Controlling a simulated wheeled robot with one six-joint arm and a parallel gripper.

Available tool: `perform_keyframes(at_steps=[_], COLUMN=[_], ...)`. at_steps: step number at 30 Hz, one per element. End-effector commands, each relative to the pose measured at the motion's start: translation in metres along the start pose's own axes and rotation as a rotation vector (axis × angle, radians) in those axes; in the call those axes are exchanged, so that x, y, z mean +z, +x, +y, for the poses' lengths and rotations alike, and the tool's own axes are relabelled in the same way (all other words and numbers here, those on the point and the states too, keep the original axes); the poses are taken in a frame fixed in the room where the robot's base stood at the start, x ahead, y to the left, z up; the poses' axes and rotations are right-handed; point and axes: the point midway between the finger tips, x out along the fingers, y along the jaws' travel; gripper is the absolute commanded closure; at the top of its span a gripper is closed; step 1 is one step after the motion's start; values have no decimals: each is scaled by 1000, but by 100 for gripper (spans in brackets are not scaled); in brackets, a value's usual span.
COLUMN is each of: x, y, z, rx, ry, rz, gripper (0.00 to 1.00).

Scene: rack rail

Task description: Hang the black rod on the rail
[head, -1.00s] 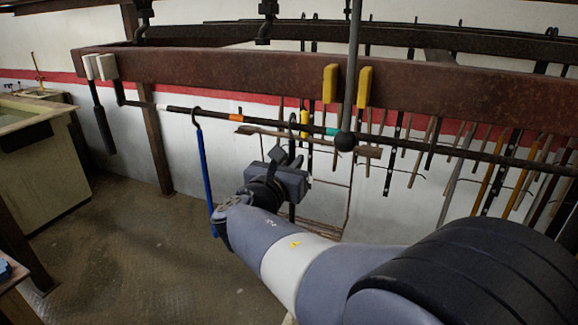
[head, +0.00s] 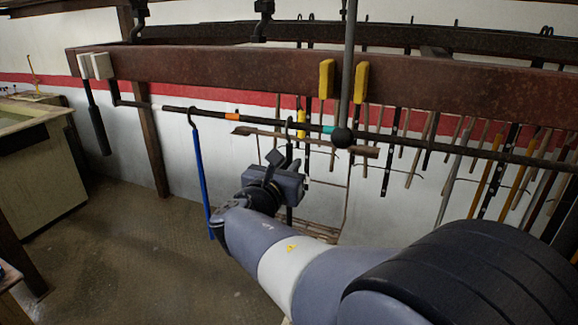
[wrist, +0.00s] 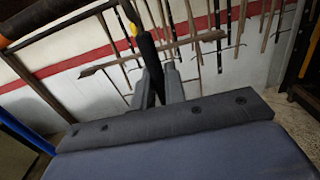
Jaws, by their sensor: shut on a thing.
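The rail (head: 262,120) is a thin dark bar with white, orange and teal bands, below a rusty beam. The black rod (head: 290,155) is upright, with its hook top at the rail between the orange and teal bands. I cannot tell whether the hook bears on the rail. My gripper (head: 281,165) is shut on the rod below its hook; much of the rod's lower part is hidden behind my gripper. In the wrist view the black rod (wrist: 150,52) stands between the fingers of my gripper (wrist: 158,84).
A blue rod (head: 201,175) hangs by its hook left of the orange band; it also shows in the wrist view (wrist: 22,130). Yellow blocks (head: 326,79) sit on the beam (head: 220,72).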

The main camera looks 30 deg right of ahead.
Motion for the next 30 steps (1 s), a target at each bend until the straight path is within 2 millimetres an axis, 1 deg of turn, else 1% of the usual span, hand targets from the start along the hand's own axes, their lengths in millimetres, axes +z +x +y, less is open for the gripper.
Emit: perform_keyframes(at_steps=[7, 8, 15, 17, 25, 28, 30], x=[-5, -4, -4, -4, -4, -4, -4], y=[0, 0, 0, 0, -2, -8, -16], z=[0, 0, 0, 0, 0, 1, 1], rx=[0, 0, 0, 0, 1, 4, 4], ry=[0, 0, 0, 0, 0, 1, 1], rz=[0, 0, 0, 0, 0, -1, -1], gripper=[100, 86, 66, 62, 62, 62, 62])
